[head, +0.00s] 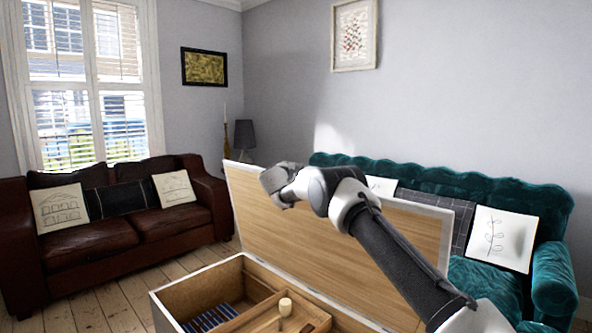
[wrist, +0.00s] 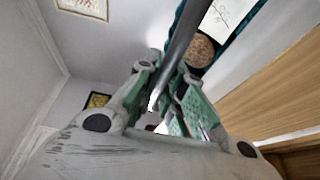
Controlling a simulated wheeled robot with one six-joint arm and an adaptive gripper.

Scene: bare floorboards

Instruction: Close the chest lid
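The wooden chest (head: 195,290) stands in front of me with its lid (head: 330,255) raised, nearly upright at the chest's far side. The lid has a light wood inner face and a pale rim. My gripper (head: 272,180) overlaps the lid's top edge near its left end; whether it touches is unclear. My arm crosses in front of the lid. In the wrist view my gripper's fingers (wrist: 166,80) show green inner parts, with a dark bar passing between or behind them. I cannot tell whether they grip it. A wood panel (wrist: 285,95) shows at the right.
The open chest holds blue striped items (head: 210,317) and a small pale cylinder (head: 285,307) on an inner wooden tray. A brown leather sofa (head: 110,240) is at left, a teal sofa (head: 553,280) behind and right of the chest. Bare floorboards (head: 95,305) show between.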

